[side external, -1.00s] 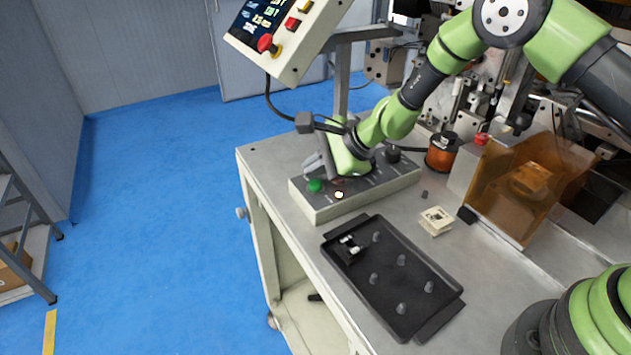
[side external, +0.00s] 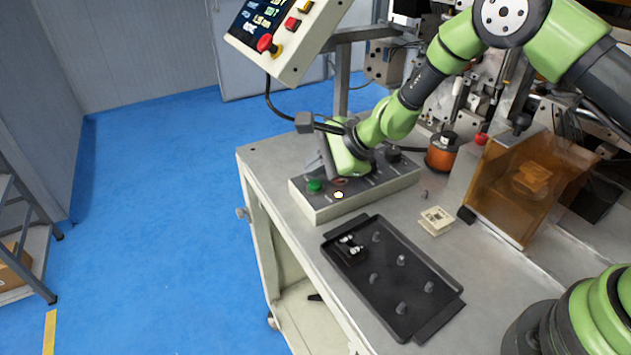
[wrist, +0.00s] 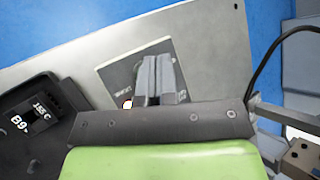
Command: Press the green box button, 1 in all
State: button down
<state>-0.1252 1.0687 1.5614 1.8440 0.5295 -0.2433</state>
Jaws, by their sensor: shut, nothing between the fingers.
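The green button (side external: 314,186) is at the left end of the pale control box (side external: 337,206) on the bench, in the side view. My gripper (side external: 319,168) is just above and behind that end of the box, shut and empty. Its fingertips are partly hidden, so I cannot tell whether they touch the box. In the wrist view my shut fingers (wrist: 158,78) lie over the dark panel of the box (wrist: 118,72). The green button does not show there.
A white round lamp (side external: 338,195) and a black knob (side external: 392,155) are on the same box. A black tray (side external: 386,283) with several pegs lies in front. A pale square part (side external: 436,220) and a copper spool (side external: 440,156) are to the right.

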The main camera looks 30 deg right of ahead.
jog(key=shift+f, duration=0.1)
jog(key=shift+f, duration=0.35)
